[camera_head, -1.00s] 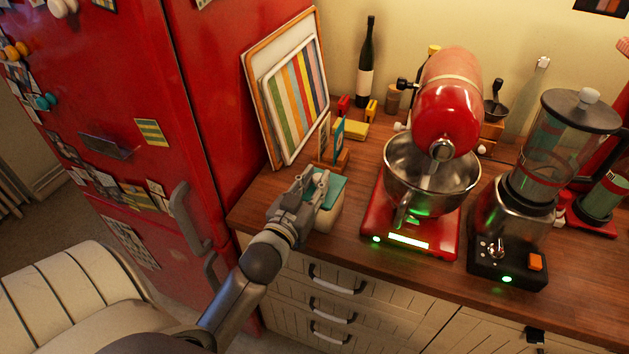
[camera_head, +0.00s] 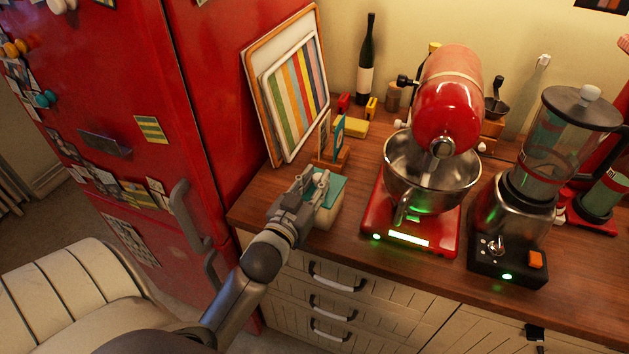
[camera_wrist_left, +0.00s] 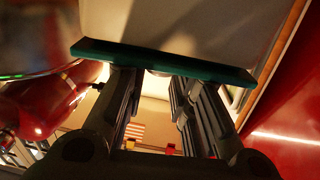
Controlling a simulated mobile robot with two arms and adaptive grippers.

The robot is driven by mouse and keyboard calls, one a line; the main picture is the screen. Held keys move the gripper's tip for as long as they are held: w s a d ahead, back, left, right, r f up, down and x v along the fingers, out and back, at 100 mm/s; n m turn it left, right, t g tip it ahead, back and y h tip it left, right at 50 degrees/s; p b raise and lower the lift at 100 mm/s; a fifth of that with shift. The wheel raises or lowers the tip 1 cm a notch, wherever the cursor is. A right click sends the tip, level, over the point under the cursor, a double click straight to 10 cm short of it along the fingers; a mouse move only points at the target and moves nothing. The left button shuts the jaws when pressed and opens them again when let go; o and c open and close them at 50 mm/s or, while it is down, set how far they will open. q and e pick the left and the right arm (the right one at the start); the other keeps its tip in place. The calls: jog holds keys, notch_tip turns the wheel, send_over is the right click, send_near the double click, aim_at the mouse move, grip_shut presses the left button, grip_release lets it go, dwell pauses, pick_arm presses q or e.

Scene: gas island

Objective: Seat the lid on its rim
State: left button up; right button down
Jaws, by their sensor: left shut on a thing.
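The teal lid (camera_head: 334,187) lies over the top of a cream box (camera_head: 326,217) at the counter's front left. My left gripper (camera_head: 319,181) reaches it from the front left and covers part of it. In the left wrist view the lid (camera_wrist_left: 150,57) shows as a thin teal slab against the pale box wall (camera_wrist_left: 180,20). The fingers (camera_wrist_left: 157,80) are shut on a small light knob of the lid, mostly hidden between the fingertips. I cannot tell whether the lid touches the rim all round. My right gripper is not in view.
A red stand mixer (camera_head: 444,110) with a steel bowl stands right of the box, a blender (camera_head: 520,215) farther right. A small wooden holder (camera_head: 333,158) and leaning boards (camera_head: 290,90) stand behind. The red fridge (camera_head: 215,110) is at left.

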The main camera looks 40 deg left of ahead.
pick_arm(q)
jog(key=shift+f, duration=0.1)
dwell(0.7)
jog(key=o, duration=1.1)
jog(key=shift+c, duration=0.2)
jog(key=shift+r+p, duration=3.55)
jog(key=shift+p, duration=0.25)
jog(key=shift+f, duration=0.1)
